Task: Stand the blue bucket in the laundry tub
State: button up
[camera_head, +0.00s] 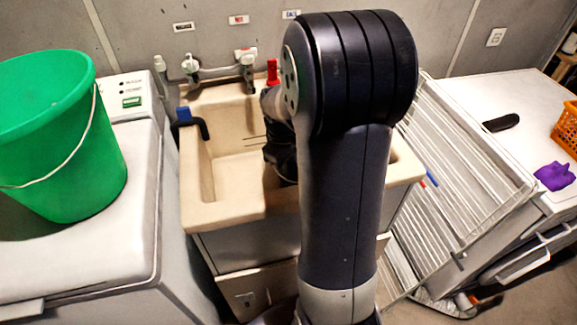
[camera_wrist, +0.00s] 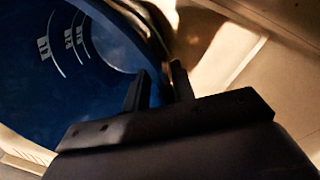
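The blue bucket (camera_wrist: 25,95) fills the left of the wrist view; I look down inside it and see white level marks on its wall. My gripper (camera_wrist: 160,72) straddles the bucket's rim, one finger inside and one outside. The fingers stand close together and look shut on the wall, though the contact is dark. The beige laundry tub (camera_head: 235,205) is in the middle of the head view, with my arm reaching into it.
A green bucket (camera_head: 62,135) stands on the white washer (camera_head: 85,265) at left. Taps (camera_head: 245,60) line the tub's back. A blue-and-black object (camera_head: 188,118) sits on the tub's left rim. A drying rack (camera_head: 450,190) leans at right, near a purple cloth (camera_head: 554,176) and orange basket (camera_head: 567,128).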

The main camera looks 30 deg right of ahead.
notch_tip(320, 180, up, 11)
jog(key=a+p, duration=0.1)
jog(key=shift+s+a, duration=0.15)
jog(key=shift+s, duration=0.1)
jog(key=shift+f, duration=0.15)
